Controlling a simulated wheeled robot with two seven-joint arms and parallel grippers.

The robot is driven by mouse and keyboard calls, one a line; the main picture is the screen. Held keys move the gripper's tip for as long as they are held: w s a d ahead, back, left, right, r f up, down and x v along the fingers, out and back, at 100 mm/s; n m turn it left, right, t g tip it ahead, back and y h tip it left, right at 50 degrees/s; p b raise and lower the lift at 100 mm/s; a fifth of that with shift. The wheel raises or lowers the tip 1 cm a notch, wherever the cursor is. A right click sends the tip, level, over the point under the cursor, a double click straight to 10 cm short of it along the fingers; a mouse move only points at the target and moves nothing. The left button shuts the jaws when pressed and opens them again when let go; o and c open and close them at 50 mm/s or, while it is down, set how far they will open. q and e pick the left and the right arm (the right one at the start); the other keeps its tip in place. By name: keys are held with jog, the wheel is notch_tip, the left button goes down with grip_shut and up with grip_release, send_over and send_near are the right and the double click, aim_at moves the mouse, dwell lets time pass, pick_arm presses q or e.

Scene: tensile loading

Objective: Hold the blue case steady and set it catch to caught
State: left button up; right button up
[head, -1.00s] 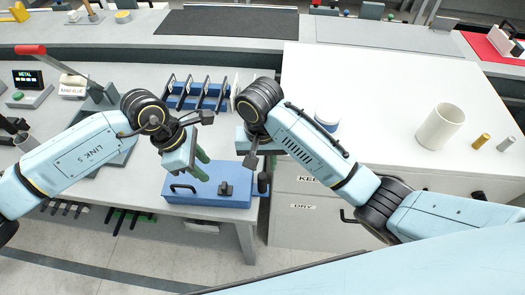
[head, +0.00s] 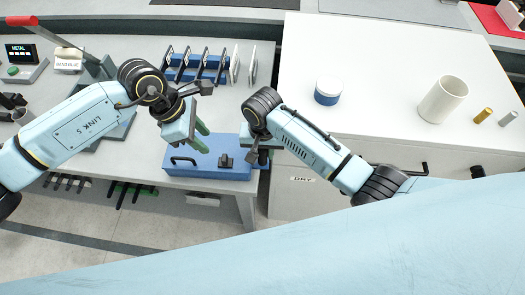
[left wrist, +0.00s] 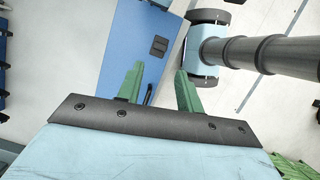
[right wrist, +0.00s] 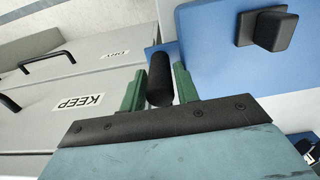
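The blue case (head: 208,173) lies flat on the grey bench near its front edge. On it are a black handle (head: 183,160) at the left and a black block-like catch (head: 225,160), also in the right wrist view (right wrist: 265,30). I cannot tell the catch's setting. My left gripper (left wrist: 158,85) is open and empty above the case, with the thin handle showing between its green fingers. My right gripper (right wrist: 158,82) is at the case's right end. Its fingers straddle an upright black cylinder (right wrist: 160,75); whether they press it is unclear.
A blue rack (head: 210,70) with several black-handled pieces stands behind the case. A red-handled lever device (head: 90,65) is at left. The white counter at right holds a blue-white jar (head: 328,92) and white cup (head: 443,100). Labelled drawers (right wrist: 80,95) are below.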

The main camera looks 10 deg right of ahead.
jog(key=shift+f, duration=0.35)
jog(key=shift+c, duration=0.4)
grip_shut()
pick_arm(q)
jog(key=shift+w+a, duration=0.1)
jog(key=shift+a, duration=0.2)
jog(key=c, duration=0.3)
jog(key=shift+m, duration=0.9)
jog(key=a, duration=0.2)
jog(key=w+a, duration=0.1)
jog(key=a, duration=0.1)
jog(key=w+a, duration=0.1)
jog(key=shift+a+r, duration=0.25)
jog(key=shift+a, duration=0.15)
grip_shut()
